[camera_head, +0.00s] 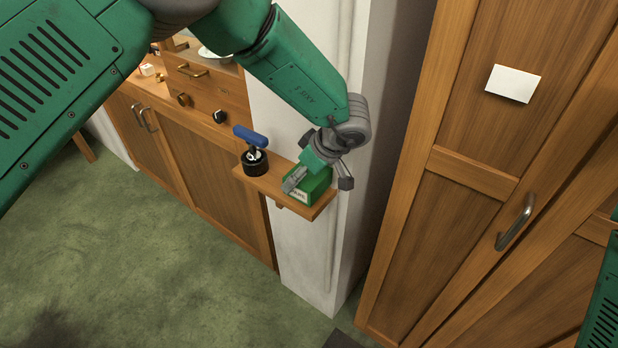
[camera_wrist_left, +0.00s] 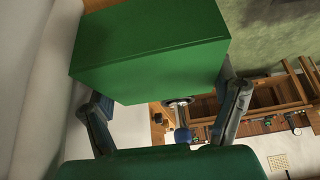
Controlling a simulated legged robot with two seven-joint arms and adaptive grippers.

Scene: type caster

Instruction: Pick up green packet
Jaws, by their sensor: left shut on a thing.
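The green packet (camera_head: 309,187) is a box with a white label on its front, at the right end of a small wooden wall shelf (camera_head: 268,184). My left gripper (camera_head: 318,186) reaches down over it, with a finger on either side, shut on it. In the left wrist view the packet (camera_wrist_left: 150,50) fills the upper middle, between the two fingers of my left gripper (camera_wrist_left: 165,112). I cannot tell whether the packet still touches the shelf. My right gripper is out of view.
A black round object with a blue handle (camera_head: 251,138) stands on the shelf's left end. A white wall post (camera_head: 305,250) stands behind the shelf. Wooden cabinets with drawers (camera_head: 205,90) are at left, a tall wooden door (camera_head: 470,180) at right. Green floor (camera_head: 130,250) is open in front.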

